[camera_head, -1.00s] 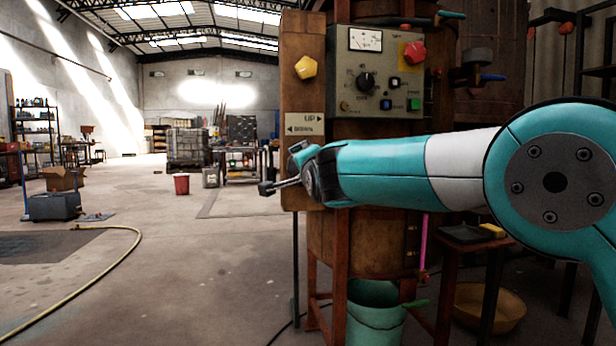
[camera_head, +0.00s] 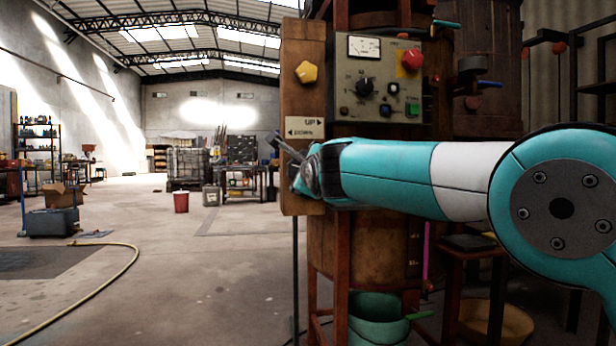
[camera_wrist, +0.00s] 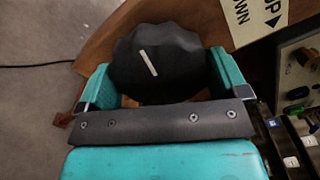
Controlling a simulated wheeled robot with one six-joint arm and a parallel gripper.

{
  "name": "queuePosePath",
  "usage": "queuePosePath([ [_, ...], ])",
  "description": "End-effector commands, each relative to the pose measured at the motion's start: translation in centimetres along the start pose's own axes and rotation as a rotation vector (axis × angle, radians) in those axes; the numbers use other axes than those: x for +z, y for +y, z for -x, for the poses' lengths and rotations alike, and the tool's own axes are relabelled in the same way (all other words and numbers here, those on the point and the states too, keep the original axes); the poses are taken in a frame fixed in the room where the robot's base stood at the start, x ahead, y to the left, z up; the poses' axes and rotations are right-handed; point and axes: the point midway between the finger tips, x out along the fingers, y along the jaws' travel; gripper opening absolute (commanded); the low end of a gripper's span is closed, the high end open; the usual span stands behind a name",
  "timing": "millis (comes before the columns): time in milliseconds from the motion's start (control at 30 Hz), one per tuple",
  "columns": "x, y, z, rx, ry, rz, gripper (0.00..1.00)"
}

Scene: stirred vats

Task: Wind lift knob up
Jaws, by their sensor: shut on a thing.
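The lift knob (camera_wrist: 150,62) is a black, lobed knob with a white pointer line, seen close in the wrist view. The line leans up and to the left there. My gripper (camera_wrist: 163,78) has its two teal fingers on either side of the knob, shut on it. In the head view my gripper (camera_head: 284,150) is at the wooden post (camera_head: 292,100), just below the UP/DOWN sign (camera_head: 305,127); the sign's UP arrow points right and its DOWN arrow left.
A yellow knob (camera_head: 305,72) sits higher on the post. A grey control panel (camera_head: 384,75) with dials and buttons stands to the right, before the wooden vat (camera_head: 335,240). A green bucket (camera_head: 376,325) is below. The floor at left is open, with a yellow hose (camera_head: 110,289).

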Motion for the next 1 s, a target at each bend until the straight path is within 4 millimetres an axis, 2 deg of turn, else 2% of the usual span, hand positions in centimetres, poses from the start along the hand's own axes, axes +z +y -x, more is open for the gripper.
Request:
queuePosePath([
  [33, -0.12, 0.43, -0.02, 0.006, 0.001, -0.031, 0.69],
  [400, -0.07, 0.31, -0.02, 0.006, 0.002, -0.208, 0.69],
  [1000, -0.02, 0.23, -0.02, 0.005, 0.001, -0.247, 0.69],
])
